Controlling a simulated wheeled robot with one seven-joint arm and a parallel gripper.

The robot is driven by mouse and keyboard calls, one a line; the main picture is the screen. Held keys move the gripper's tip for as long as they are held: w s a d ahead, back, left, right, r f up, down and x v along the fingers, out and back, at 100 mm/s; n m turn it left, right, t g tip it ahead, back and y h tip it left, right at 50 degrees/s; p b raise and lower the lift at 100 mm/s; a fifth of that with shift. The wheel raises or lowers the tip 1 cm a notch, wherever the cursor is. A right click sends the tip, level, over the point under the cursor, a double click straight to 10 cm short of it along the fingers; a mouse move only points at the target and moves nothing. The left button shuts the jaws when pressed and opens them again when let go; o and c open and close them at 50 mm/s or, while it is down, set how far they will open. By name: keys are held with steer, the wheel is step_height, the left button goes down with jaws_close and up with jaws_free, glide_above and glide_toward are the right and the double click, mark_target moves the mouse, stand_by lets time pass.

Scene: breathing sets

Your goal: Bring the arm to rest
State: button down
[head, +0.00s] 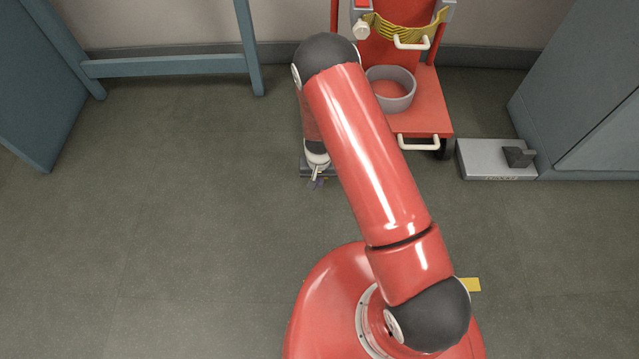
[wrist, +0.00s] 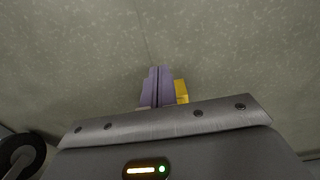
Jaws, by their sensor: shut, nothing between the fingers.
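My gripper (head: 317,183) hangs at the end of my bent red arm in the head view, above the grey floor and left of the red cart. In the wrist view its two purple fingers (wrist: 156,86) are together with no gap, and nothing is held. My arm hides part of the floor and part of the cart's left side.
A red cart (head: 425,112) with a grey round bin (head: 391,88) stands at the back. A grey-white box (head: 495,160) lies right of it, beside a blue-grey cabinet (head: 590,100). A blue frame (head: 165,66) stands at back left. The floor at left is clear. A yellow patch (wrist: 181,91) shows behind the fingers.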

step_height(320, 180, up, 6)
steer(key=shift+f+p, duration=0.1)
steer(key=shift+p, duration=0.35)
